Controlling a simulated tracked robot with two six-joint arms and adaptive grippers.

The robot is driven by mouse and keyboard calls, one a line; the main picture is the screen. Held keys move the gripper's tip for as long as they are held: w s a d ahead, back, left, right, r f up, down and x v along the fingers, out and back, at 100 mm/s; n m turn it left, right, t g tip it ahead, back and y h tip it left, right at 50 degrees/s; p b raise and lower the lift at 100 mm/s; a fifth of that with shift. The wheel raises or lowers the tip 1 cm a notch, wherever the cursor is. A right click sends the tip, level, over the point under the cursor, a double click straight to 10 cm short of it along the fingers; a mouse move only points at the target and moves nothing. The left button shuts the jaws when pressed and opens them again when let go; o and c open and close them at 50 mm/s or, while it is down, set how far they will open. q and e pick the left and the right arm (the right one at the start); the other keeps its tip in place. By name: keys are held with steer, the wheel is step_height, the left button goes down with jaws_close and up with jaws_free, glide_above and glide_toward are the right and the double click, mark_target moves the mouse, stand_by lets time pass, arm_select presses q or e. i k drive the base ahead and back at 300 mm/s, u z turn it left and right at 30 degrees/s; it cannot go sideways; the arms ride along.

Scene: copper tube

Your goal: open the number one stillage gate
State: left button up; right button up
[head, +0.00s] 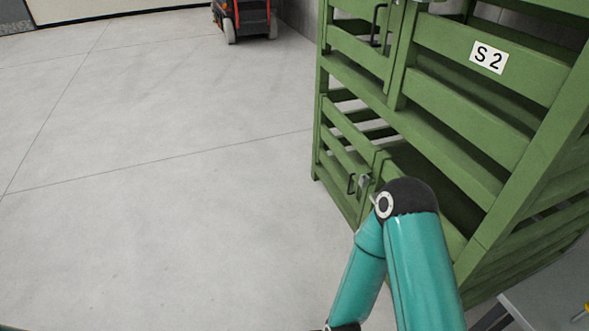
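A green slatted stillage stack (440,130) stands at the right. Its upper gate carries a white "S2" label (488,57) and has a dark handle (376,25) near the top edge. The lower gate (345,145) appears shut, with a small dark handle (351,184) and a metal latch (364,181) on it. No number one label shows; my teal arm covers part of the lower front. That arm comes up from the bottom edge, right of centre, and bends back down. Neither gripper is in view.
The grey concrete floor (170,190) is clear left of the stillages. An orange and black wheeled machine (244,18) stands at the back. A grey tabletop edge (555,300) shows at the bottom right.

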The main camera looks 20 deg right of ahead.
mark_target(352, 134)
steer(key=u, duration=0.1)
steer(key=i, duration=1.35)
steer(key=z, duration=0.45)
steer(key=i, duration=0.6)
steer(key=z, duration=0.35)
steer(key=k, duration=0.9)
steer(key=z, duration=0.2)
steer(key=i, duration=0.9)
steer(key=u, duration=0.1)
